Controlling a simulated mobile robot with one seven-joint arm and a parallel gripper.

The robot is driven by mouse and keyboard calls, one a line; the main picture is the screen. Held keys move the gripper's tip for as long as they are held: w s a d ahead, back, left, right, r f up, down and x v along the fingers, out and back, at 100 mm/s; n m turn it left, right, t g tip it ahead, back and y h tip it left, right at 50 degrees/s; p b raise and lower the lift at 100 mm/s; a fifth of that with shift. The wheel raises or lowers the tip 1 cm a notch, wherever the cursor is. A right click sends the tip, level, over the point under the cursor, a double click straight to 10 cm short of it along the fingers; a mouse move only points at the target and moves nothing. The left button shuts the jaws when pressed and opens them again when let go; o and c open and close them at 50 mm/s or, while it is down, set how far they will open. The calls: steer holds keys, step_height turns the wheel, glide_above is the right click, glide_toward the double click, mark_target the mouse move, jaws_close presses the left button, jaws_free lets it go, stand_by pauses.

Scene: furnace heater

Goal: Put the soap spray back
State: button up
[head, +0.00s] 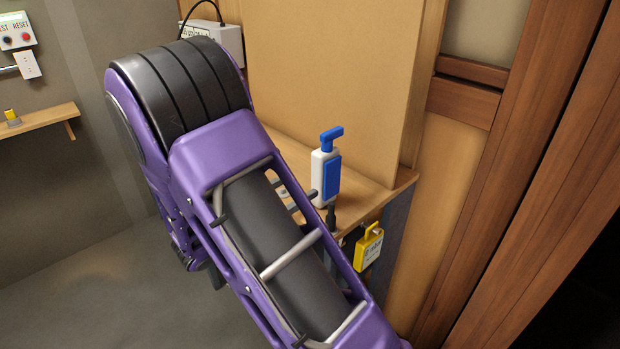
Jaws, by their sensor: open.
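The soap spray (319,179) is a white bottle with a blue trigger head and a blue side panel. It stands upright near the front right end of a wooden shelf (379,196). My purple arm crosses the middle of the view and hides most of my gripper (318,205). Dark finger parts show beside the arm, close to the lower left and lower front of the bottle. The gripper is open; whether a finger touches the bottle cannot be told.
A yellow tag or lock (368,247) hangs below the shelf's front edge. A tall wooden panel (335,80) stands behind the bottle, with a white box (222,42) at its left. Brown wooden framing (520,170) closes the right. A small wall shelf (38,122) is far left.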

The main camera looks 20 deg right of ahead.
steer(key=shift+v, duration=2.75)
